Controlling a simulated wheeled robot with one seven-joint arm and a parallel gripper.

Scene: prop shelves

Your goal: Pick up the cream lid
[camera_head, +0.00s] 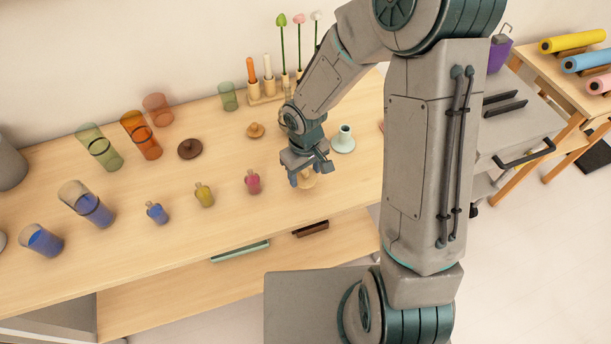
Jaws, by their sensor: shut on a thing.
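The cream lid (309,182) is a small pale round piece low between the fingers of my gripper (304,179). My gripper points down over the wooden table, right of the pink bottle. It is shut on the cream lid, and the fingers hide part of it. I cannot tell whether the lid touches the tabletop.
A tan lid (256,131), a dark brown lid (190,149) and a pale flared piece (343,140) lie behind. Small bottles, including a pink one (253,183), and coloured glass cylinders (140,135) stand left. Candles and flower stems stand in a wooden holder (266,97).

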